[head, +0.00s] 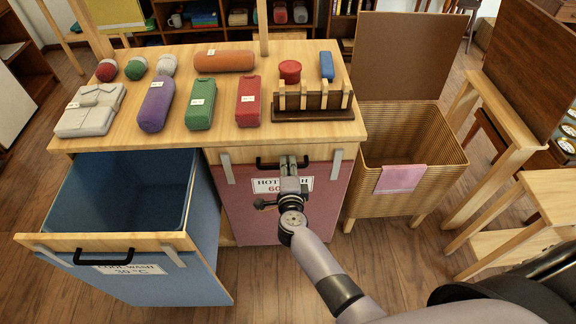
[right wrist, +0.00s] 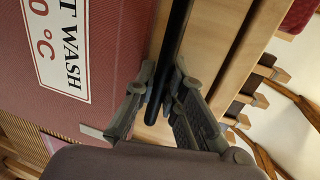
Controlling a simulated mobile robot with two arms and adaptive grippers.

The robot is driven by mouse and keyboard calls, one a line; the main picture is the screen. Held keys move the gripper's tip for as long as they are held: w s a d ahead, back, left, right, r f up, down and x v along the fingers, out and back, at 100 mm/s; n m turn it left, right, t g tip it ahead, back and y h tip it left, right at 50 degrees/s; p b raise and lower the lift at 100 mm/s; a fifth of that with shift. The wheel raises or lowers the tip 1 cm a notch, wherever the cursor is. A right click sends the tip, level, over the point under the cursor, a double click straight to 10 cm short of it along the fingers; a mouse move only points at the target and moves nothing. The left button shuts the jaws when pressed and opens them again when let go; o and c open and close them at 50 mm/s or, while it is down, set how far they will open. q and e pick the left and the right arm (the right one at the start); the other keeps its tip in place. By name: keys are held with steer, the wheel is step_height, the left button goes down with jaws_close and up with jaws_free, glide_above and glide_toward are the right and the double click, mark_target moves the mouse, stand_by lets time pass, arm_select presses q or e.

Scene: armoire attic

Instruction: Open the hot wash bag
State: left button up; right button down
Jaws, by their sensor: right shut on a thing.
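The hot wash bag (head: 242,206) is a red drawer-like front under the wooden table, with a "HOT WASH" label (head: 265,185) and a black bar handle (head: 268,162) at its top. It looks closed, flush below the table edge. My right gripper (head: 289,165) is at the right part of this handle. In the right wrist view its fingers (right wrist: 163,88) are shut around the black handle (right wrist: 171,55), and the label (right wrist: 66,40) shows beside it. My left gripper is not in view.
The blue cool wash bag (head: 150,280) stands pulled out and empty at left. A woven hamper (head: 400,190) with a raised lid and pink cloth stands at right. The tabletop (head: 215,140) holds rolled bundles, yarn balls, folded grey cloth and a rack.

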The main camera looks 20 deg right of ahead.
steer(key=shift+s, duration=0.1)
stand_by(0.5)
steer(key=f+p+v, duration=0.1)
steer(key=f+v, duration=0.1)
steer(key=v, duration=1.1)
steer(key=s+f+p+v, duration=0.1)
steer(key=f+v, duration=0.2)
steer(key=v, duration=1)
steer(key=shift+s+a+f, duration=0.2)
steer(key=shift+a+f, duration=0.1)
steer(key=c, duration=1.9)
jaws_free()
steer(key=shift+c, duration=0.2)
